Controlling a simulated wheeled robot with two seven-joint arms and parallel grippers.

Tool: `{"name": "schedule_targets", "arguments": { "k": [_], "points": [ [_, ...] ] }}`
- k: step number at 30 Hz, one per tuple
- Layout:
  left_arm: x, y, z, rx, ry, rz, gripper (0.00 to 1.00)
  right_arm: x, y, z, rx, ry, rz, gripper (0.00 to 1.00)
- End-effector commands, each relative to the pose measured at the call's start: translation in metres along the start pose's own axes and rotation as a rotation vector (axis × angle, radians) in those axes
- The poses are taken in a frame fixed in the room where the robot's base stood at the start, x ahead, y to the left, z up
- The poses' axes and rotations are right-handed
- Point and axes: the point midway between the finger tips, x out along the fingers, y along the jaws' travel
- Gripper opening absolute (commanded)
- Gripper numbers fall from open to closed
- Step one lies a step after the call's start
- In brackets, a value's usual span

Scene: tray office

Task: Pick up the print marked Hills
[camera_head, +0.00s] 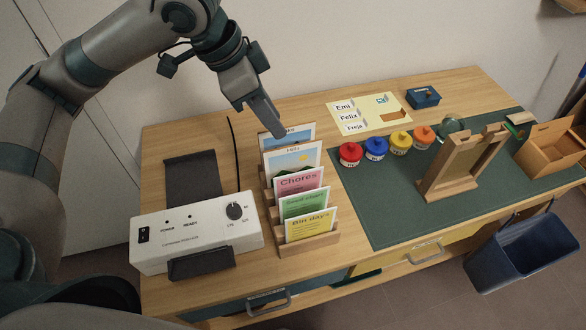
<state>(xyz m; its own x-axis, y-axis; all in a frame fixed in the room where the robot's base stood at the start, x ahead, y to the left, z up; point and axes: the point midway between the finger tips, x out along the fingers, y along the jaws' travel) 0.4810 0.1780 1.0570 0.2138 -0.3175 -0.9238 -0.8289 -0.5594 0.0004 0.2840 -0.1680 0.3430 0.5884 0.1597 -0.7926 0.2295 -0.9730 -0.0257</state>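The print marked Hills (292,160) stands upright in a wooden rack (318,242). It is the second card from the back. A print with a partly hidden label ending in "ke" (304,133) stands behind it. Cards marked Chores (298,183), a green one (304,204) and a yellow one (310,226) stand in front. My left gripper (279,132) points down at the rear print, above and behind the Hills print, and covers part of the rear label. Its fingers overlap from this angle, so their opening is hidden. My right gripper is out of view.
A white laminator-like machine (190,236) stands left of the rack. Colored pots, including a red one (350,154), and a wooden frame (463,165) stand on or by the green mat (385,215). An open wooden box (550,150) is at right. A blue bin (520,255) is beside the desk.

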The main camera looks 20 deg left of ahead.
Motion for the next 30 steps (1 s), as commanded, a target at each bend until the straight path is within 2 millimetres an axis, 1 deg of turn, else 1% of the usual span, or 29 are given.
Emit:
{"name": "schedule_targets", "arguments": {
  "k": [1,3,6,9,13,24,26,30],
  "points": [
    [0.011,0.001,0.001,0.0,-0.003,0.004,0.26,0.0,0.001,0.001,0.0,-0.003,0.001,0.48],
    [0.023,0.001,0.001,-0.001,-0.003,0.004,0.26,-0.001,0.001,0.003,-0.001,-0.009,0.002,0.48],
    [0.038,0.001,0.0,-0.002,-0.002,0.003,0.26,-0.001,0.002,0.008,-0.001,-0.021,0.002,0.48],
    [0.048,0.0,0.0,-0.001,-0.002,0.001,0.26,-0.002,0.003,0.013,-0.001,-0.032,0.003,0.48],
    [0.054,0.0,0.0,0.0,-0.001,0.001,0.26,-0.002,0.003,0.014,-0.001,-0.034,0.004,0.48],
    [0.056,0.0,0.0,-0.001,-0.001,0.0,0.26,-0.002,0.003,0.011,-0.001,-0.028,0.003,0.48],
    [0.059,0.0,0.0,-0.001,-0.001,0.001,0.26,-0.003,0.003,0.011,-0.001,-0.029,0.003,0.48],
    [0.073,0.001,0.0,-0.001,-0.002,0.002,0.26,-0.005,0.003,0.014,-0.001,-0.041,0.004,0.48]
  ]
}}
